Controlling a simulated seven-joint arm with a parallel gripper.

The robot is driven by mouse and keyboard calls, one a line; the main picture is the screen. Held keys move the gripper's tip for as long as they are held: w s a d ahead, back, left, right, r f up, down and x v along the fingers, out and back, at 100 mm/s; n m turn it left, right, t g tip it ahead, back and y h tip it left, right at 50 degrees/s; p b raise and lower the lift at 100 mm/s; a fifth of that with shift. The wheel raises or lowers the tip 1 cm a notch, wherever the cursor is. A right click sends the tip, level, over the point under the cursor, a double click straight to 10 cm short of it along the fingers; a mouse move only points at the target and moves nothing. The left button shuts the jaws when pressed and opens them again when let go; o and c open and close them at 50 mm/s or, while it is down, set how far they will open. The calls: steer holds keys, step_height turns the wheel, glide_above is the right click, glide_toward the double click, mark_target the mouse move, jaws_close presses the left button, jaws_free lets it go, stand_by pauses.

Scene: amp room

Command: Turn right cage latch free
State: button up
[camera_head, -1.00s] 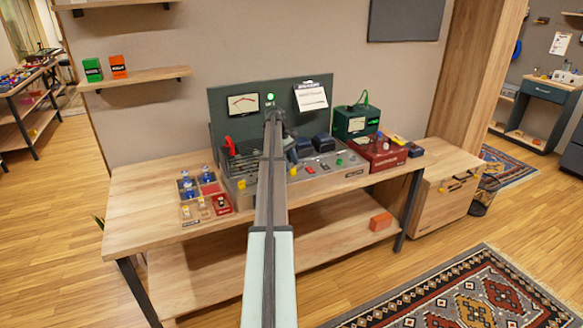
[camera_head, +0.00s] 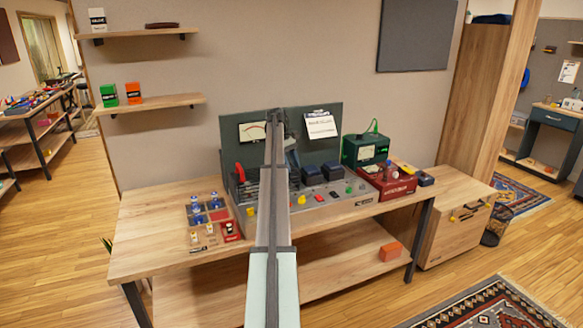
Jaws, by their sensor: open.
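The amp chassis (camera_head: 340,205) is a grey metal unit with a dark upright panel behind it, standing on the wooden bench. A yellow latch-like part (camera_head: 301,199) sits on its front, just right of my arm. A similar yellow part (camera_head: 250,211) sits left of the arm. Which is the right cage latch is too small to tell surely. My gripper (camera_head: 279,118) is at the arm's far end, in front of the dark panel and above the chassis in the picture. It is open, with nothing seen in it; its fingers are small and unclear. My arm hides the chassis middle.
A parts tray (camera_head: 187,221) with blue-topped tubes stands left on the bench (camera_head: 145,215). Dark blocks stand on the chassis. A green meter box (camera_head: 364,150) and red box (camera_head: 388,189) stand right. A red lever (camera_head: 240,173) rises at the chassis's left.

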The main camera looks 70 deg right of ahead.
steer(key=s+a+m+t, duration=0.2)
steer(key=s, duration=1.7)
steer(key=n+t+h, duration=0.2)
steer(key=t, duration=0.5)
glide_toward(303, 196)
steer(key=x, duration=0.9)
steer(key=shift+w+a+f, duration=0.1)
steer(key=shift+a, duration=0.05)
steer(key=c, duration=1)
